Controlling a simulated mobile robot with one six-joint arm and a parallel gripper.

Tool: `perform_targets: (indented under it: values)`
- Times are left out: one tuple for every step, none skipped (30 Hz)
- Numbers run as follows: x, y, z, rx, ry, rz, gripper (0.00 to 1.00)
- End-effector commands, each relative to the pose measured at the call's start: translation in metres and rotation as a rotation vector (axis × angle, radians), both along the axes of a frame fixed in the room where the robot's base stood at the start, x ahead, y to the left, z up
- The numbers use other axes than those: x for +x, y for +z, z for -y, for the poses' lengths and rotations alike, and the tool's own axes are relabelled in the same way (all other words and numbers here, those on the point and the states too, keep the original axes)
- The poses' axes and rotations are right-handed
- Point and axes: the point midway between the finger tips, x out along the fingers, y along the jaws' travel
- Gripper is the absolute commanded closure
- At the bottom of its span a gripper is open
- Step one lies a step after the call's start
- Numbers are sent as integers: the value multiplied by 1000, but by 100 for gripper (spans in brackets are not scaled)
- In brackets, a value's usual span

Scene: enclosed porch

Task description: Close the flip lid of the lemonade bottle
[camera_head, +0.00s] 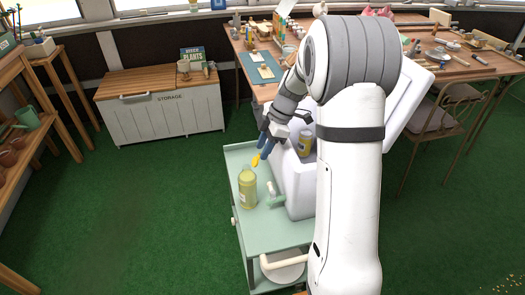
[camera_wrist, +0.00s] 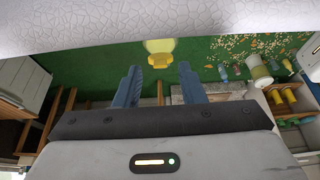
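The lemonade bottle (camera_head: 247,188) stands upright on a pale green cart (camera_head: 275,235), with pale yellow-green contents. Its yellow flip lid (camera_head: 256,160) stands up at the top and looks open. In the wrist view the yellow lid (camera_wrist: 160,60) shows in front of the pale bottle (camera_wrist: 158,45), beyond and roughly between my fingertips. My gripper (camera_head: 263,147) is just above and behind the bottle top, blue fingers pointing down. In the wrist view its fingers (camera_wrist: 160,83) are apart with nothing between them. Whether a finger touches the lid cannot be told.
A yellowish can (camera_head: 306,144) stands behind, close to my arm. A storage chest (camera_head: 160,103) stands at back left, a cluttered workbench (camera_head: 420,72) at back right. Green floor left of the cart is clear.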

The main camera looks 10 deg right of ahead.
Motion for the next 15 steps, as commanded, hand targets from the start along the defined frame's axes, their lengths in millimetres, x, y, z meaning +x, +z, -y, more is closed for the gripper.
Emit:
perform_targets:
  values:
    - [0, -6, -3, 0, 1, -3, 64]
    - [0, -8, -4, 0, 1, -2, 64]
    - [0, -11, -4, -1, 0, -1, 64]
    - [0, -13, -5, -1, 0, -1, 64]
    - [0, -14, -5, -1, -1, -1, 64]
    - [0, -14, -6, -1, -1, -1, 64]
    - [0, -15, -6, -1, -1, -1, 64]
    - [0, -15, -6, -1, -1, -1, 64]
    - [0, -15, -6, -1, -1, 0, 64]
    - [0, -15, -6, -1, -1, 0, 64]
    - [0, -15, -6, -1, -1, 0, 64]
    - [0, -15, -6, -1, -2, -1, 64]
    - [0, -15, -6, -1, -2, -1, 64]
    - [0, -15, -6, -1, -2, -1, 65]
    - [0, -15, -6, -1, -2, -1, 69]
